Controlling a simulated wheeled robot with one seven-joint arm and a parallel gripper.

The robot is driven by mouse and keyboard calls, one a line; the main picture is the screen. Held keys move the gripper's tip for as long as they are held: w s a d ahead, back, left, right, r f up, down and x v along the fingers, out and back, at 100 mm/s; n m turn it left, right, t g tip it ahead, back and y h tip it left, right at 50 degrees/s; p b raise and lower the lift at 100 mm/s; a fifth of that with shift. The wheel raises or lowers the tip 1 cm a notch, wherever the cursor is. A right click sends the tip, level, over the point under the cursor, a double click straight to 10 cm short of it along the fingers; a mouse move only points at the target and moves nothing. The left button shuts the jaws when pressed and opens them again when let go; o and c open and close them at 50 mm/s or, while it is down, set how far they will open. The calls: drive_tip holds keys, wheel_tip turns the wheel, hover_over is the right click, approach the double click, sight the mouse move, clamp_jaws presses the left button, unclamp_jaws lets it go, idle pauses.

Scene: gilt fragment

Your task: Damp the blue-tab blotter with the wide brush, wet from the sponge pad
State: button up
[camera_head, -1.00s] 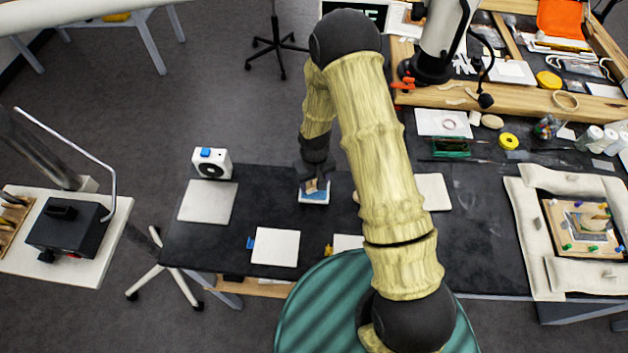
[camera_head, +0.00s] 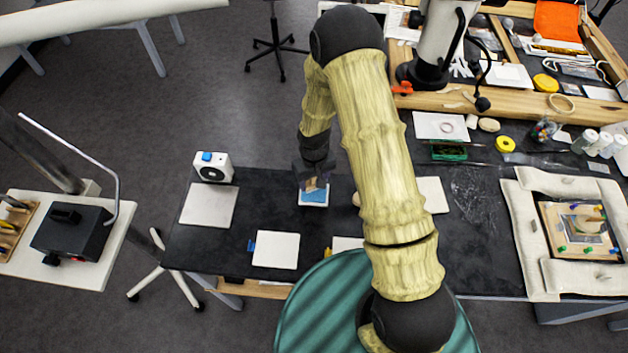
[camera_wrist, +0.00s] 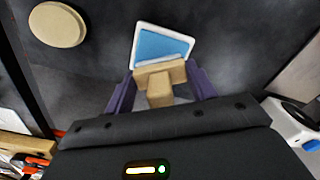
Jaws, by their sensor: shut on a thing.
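My gripper (camera_head: 313,181) is shut on the wide brush (camera_wrist: 158,84), a tan wooden piece between the purple fingers in the wrist view. The brush is at the near edge of the sponge pad (camera_wrist: 163,46), a blue pad in a white tray, which also shows below my gripper in the head view (camera_head: 313,198). The bristles are hidden, and I cannot tell whether they touch the pad. The blue-tab blotter (camera_head: 277,251) is a white square lying flat on the dark table, left of and nearer than the pad, with its blue tab (camera_head: 252,246) at its left edge.
A yellow-tab blotter (camera_head: 346,243) lies to the right, partly behind my arm. A pale square sheet (camera_head: 209,205) and a white device with a blue button (camera_head: 213,167) are at the left. A round tan piece (camera_wrist: 57,24) stands beside the pad. Bare table surrounds the blue-tab blotter.

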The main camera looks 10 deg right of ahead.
drive_tip(key=shift+r+p, duration=1.2)
drive_tip(key=shift+r, duration=0.8)
